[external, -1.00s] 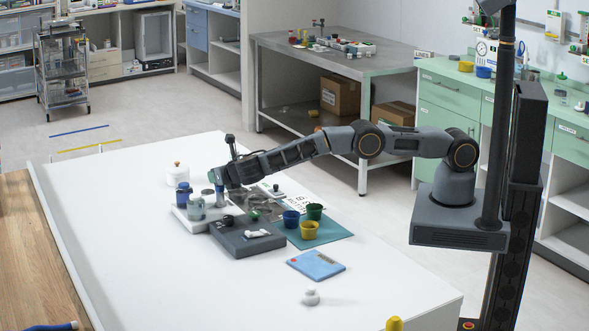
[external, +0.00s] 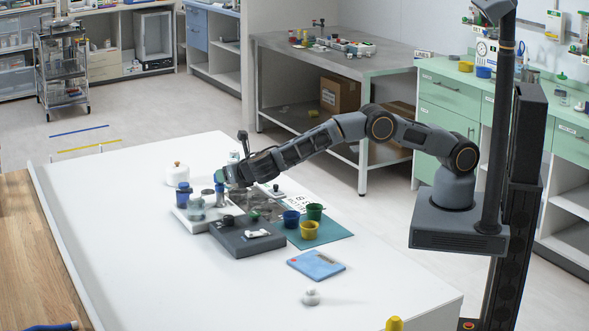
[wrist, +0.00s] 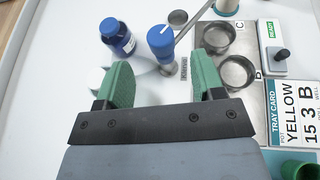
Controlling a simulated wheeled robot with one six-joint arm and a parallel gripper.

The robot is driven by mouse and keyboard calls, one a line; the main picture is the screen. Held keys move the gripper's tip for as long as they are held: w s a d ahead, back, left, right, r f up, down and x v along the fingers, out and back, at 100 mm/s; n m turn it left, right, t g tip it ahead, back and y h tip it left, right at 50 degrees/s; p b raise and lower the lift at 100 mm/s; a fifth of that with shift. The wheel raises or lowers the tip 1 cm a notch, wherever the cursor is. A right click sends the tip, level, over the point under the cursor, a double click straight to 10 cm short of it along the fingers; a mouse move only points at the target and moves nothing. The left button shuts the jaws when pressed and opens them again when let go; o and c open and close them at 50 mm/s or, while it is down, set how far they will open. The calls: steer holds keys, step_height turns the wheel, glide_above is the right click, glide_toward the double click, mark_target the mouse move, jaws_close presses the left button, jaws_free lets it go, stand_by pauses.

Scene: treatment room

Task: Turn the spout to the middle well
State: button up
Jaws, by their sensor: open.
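My gripper (wrist: 163,84) is open, its two green fingers apart with nothing between the tips. Just beyond them, in the wrist view, stands a blue-capped metal post (wrist: 160,42) with a thin pale line at its top; I cannot tell whether that is the spout. In the external view my gripper (external: 224,177) is above the far side of the apparatus, close to the blue post (external: 219,190).
A blue bottle (wrist: 116,36) stands left of the post. A tray card (wrist: 296,115) reads YELLOW, 15 3 B. Blue (external: 291,219), yellow (external: 309,231) and green (external: 314,211) pots stand on a teal mat (external: 338,233). A dark grey box (external: 248,243) is in front. The near table is mostly clear.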

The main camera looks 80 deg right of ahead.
steer(key=v, duration=0.6)
steer(key=shift+s+a+b, duration=0.2)
steer(key=shift+s+b, duration=0.1)
steer(key=shift+b, duration=0.05)
